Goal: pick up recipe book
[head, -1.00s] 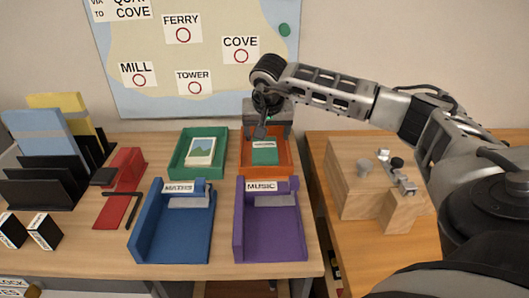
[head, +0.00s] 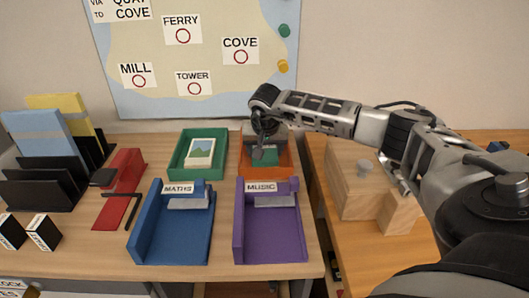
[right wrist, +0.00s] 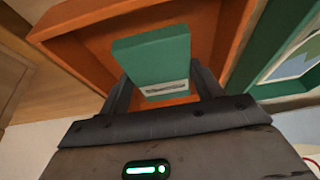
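The small green book with a pale label (right wrist: 155,58) stands in the orange tray (right wrist: 75,18) in the right wrist view; the label's words are too blurred to read. In the head view the book (head: 270,156) is partly hidden by my right gripper (head: 258,153), inside the orange tray (head: 288,170). In the right wrist view my right gripper (right wrist: 163,88) is open, its two fingers on either side of the book's near end. Whether they touch it is unclear. My left gripper is not in view.
A green tray with a picture card (head: 220,170) stands just left of the orange tray. The blue MATHS tray (head: 170,240) and purple MUSIC tray (head: 272,240) stand in front. A wooden block (head: 350,190) is to the right, under my arm.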

